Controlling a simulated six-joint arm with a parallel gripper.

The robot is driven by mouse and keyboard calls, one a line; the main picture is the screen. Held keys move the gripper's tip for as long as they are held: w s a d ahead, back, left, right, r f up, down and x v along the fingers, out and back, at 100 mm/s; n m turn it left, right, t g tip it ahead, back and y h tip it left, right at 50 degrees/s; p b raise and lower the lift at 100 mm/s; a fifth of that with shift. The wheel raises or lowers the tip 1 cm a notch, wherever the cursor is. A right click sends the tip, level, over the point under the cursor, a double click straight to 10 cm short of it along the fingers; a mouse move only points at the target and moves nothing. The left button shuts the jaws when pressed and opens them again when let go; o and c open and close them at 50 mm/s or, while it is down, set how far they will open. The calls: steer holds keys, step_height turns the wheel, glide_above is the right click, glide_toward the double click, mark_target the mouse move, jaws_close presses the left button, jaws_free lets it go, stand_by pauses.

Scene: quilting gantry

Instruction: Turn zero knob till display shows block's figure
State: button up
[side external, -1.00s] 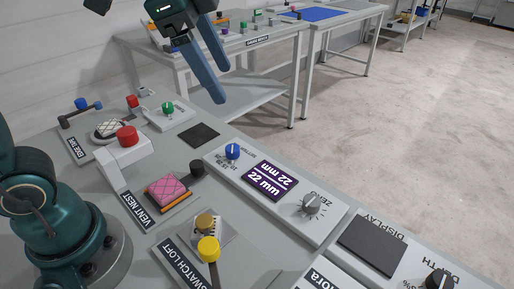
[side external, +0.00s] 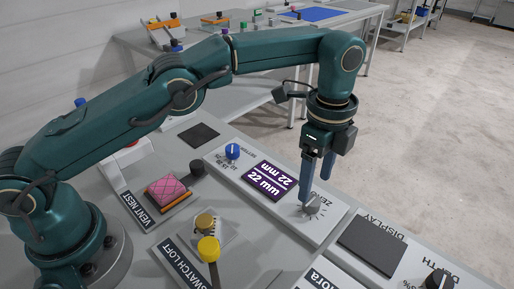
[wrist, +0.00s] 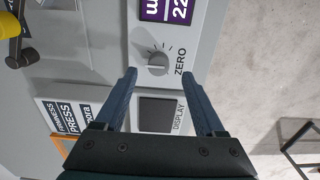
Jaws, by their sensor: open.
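The grey zero knob (side external: 314,209) sits on the light panel beside the word ZERO. It also shows in the wrist view (wrist: 157,60), with tick marks around its side and a pointer line. The purple display (side external: 269,181) reads 22 mm. My gripper (side external: 315,192) points down over the knob, open. In the wrist view the fingertips (wrist: 160,73) are spread to either side of the knob's lower part; whether they touch it I cannot tell. A pink quilted block (side external: 167,191) sits in the VENT NEST; I see no figure on it.
A blue knob (side external: 232,151) stands at the panel's far end. A dark square pad (side external: 372,246) labelled DISPLAY and a black knob (side external: 437,279) lie to the right. A yellow-topped lever (side external: 208,249) stands in front. Open floor lies beyond the bench's right edge.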

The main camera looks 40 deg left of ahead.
mark_target(312, 200)
steer(key=shift+s+d+f, duration=0.1)
steer(key=shift+s+f, duration=0.05)
steer(key=shift+f, duration=2.45)
jaws_close()
